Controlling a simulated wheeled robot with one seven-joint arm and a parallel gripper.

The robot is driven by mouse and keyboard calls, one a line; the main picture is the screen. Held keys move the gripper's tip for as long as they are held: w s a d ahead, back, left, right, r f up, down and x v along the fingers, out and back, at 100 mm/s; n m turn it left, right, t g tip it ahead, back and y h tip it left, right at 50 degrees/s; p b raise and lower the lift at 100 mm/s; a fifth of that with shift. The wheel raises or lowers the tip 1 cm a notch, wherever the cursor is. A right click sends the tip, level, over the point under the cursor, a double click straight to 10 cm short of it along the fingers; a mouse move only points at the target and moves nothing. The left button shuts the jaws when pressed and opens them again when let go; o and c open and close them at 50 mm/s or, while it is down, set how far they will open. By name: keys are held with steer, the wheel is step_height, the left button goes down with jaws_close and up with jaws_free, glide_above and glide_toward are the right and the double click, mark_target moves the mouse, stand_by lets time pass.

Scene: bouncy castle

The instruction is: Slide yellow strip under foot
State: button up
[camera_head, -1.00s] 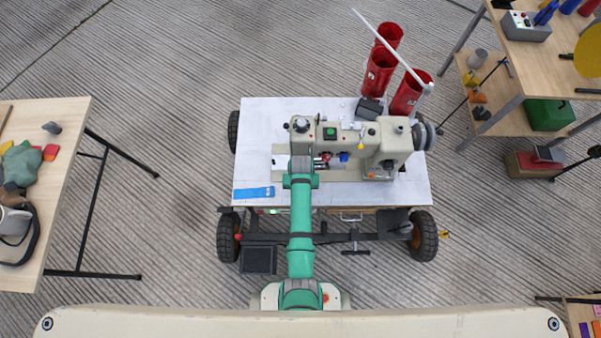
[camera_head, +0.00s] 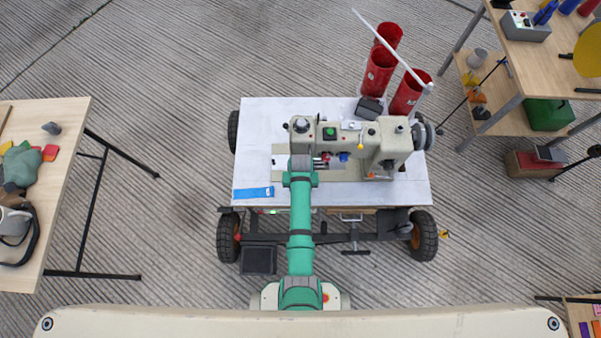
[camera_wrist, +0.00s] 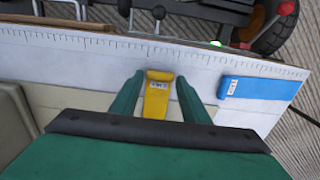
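The yellow strip (camera_wrist: 157,98) lies on the pale work surface in the wrist view, with a small printed label near its far end. My gripper (camera_wrist: 161,76) is over it, with one green finger on each side. Narrow gaps seem to show between the fingers and the strip, so the gripper looks open around it. In the head view the beige sewing machine (camera_head: 397,140) stands on the white-topped cart. My green arm reaches to its left end and hides my fingertips and the yellow strip there. I cannot make out the foot.
A blue strip (camera_head: 254,193) lies near the cart's front left; the wrist view shows it too (camera_wrist: 258,89). A ruled edge (camera_wrist: 80,40) runs along the work surface. Red cylinders (camera_head: 380,70) and a white rod stand behind the machine. The cart top's left (camera_head: 255,135) is clear.

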steer(key=shift+o, duration=0.9)
step_height(320, 180, up, 11)
steer(key=shift+f, duration=0.15)
